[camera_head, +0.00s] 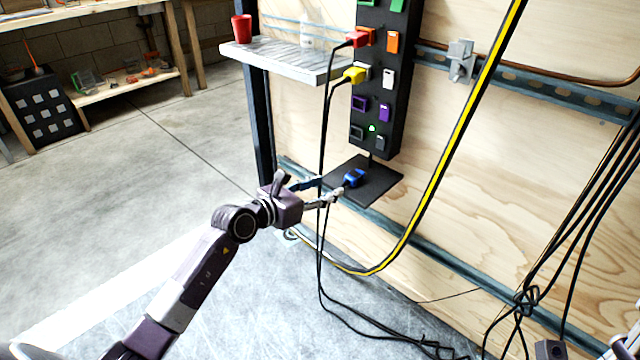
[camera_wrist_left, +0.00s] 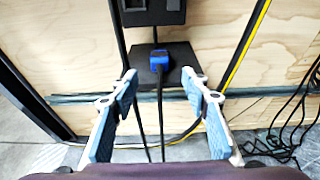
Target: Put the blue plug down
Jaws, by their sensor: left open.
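The blue plug (camera_head: 354,178) rests on the small dark shelf (camera_head: 378,189) below the socket panel (camera_head: 375,95). In the left wrist view the blue plug (camera_wrist_left: 159,59) sits on the dark shelf (camera_wrist_left: 180,60), with its black cable running down over the front edge and between my fingers. My left gripper (camera_head: 328,190) is open in front of the shelf, its fingers spread to either side of the cable and not touching the plug; it also shows in the left wrist view (camera_wrist_left: 159,85). My right gripper is not in view.
A red plug (camera_head: 358,38) and a yellow plug (camera_head: 354,75) are in the panel, with black cables hanging down. A light shelf (camera_head: 290,60) holds a red cup (camera_head: 242,28). A yellow-black hose (camera_head: 440,165) loops right of the dark shelf. More cables hang at the far right.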

